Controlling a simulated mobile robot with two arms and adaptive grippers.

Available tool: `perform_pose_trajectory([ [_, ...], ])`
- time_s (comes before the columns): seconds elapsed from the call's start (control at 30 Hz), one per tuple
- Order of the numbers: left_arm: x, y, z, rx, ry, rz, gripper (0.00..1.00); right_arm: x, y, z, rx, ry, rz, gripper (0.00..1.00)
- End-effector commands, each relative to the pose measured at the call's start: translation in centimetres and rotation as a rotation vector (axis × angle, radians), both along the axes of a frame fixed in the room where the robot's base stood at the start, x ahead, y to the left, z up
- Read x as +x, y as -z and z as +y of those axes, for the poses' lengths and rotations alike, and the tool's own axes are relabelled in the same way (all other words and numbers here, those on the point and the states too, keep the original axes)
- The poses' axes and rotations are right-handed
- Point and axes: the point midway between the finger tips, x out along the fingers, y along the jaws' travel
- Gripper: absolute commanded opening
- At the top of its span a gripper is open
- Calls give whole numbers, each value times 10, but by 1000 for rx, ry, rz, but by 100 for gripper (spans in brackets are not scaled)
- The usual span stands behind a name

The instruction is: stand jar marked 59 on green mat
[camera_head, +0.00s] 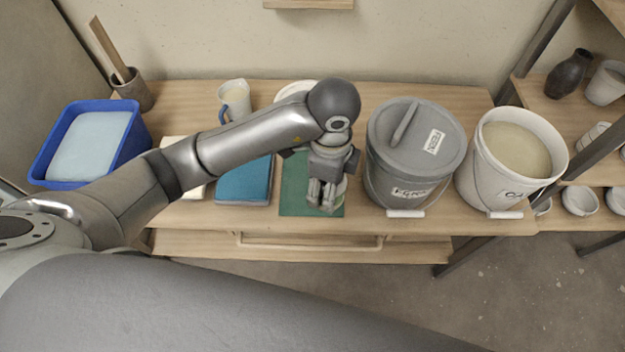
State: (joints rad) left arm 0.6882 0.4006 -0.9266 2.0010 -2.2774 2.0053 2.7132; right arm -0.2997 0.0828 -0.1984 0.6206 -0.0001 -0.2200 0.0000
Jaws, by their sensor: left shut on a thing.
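The green mat (293,192) lies on the wooden table, near its front edge in the middle of the picture. My left gripper (324,205) is over the right part of the mat, pointing down, and shut on a pale thing. This is likely the jar (342,186), but the gripper hides most of it and no number 59 can be read. I cannot tell whether its base touches the mat. My right gripper is not in view.
A grey lidded bucket (415,140) stands close right of the mat, with an open white bucket (480,175) beyond it. A jug (235,98) and a blue tub (62,183) stand further left.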

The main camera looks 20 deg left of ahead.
Motion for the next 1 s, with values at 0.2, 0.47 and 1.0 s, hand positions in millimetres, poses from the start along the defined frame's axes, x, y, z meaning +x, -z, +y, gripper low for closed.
perform_pose_trajectory([
  [0.2,0,9,-6,1,-249,2,27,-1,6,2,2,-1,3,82],
  [0.47,22,29,7,2,-311,-1,27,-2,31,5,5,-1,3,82],
  [1.0,107,96,63,2,-304,2,27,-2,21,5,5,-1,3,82],
])
